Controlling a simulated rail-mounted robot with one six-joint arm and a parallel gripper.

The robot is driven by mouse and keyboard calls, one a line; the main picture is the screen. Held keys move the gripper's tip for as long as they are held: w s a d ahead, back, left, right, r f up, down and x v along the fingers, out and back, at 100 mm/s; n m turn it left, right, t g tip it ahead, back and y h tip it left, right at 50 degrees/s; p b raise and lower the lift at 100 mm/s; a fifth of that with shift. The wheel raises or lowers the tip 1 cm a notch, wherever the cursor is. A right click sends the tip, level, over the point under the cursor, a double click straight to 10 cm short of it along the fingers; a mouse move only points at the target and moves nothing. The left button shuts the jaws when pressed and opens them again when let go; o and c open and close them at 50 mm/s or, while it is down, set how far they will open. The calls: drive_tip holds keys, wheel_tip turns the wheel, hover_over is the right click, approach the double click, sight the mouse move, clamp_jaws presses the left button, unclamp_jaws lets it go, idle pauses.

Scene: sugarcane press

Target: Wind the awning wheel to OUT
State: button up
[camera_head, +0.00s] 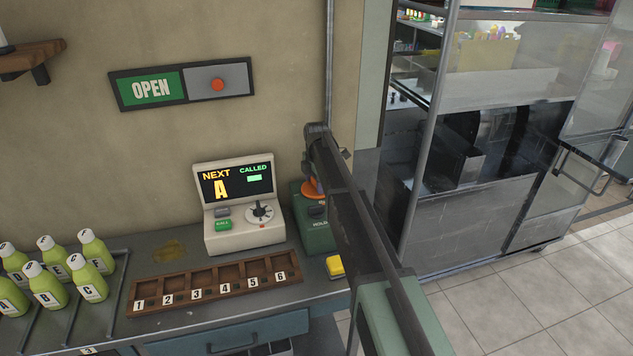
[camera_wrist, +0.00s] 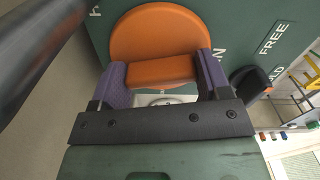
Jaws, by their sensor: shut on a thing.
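The orange wheel (camera_wrist: 158,29), a round disc with a raised grip bar, sits on a dark green panel in the wrist view. My gripper (camera_wrist: 161,70) is shut on the bar, with a purple-padded finger on each side. White letters show beside the disc but are partly covered; I cannot read an OUT mark. A black knob (camera_wrist: 248,82) stands right of the wheel by the words FREE and a partly hidden HOLD. In the head view, an orange edge of the wheel (camera_head: 312,187) shows on the green box (camera_head: 314,234), mostly behind my arm.
Left of the green box stands a NEXT/CALLED console (camera_head: 243,205). A numbered wooden rack (camera_head: 214,287) and a yellow block (camera_head: 335,266) are at the counter front. Green bottles (camera_head: 88,282) stand at left. A glass-and-metal cabinet (camera_head: 480,150) is at right, with open floor before it.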

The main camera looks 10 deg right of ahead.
drive_tip(key=n, duration=0.3)
drive_tip(key=shift+n, duration=2.2)
drive_tip(key=o, duration=0.9)
wheel_tip(320, 180, up, 11)
drive_tip(key=p, duration=1.1)
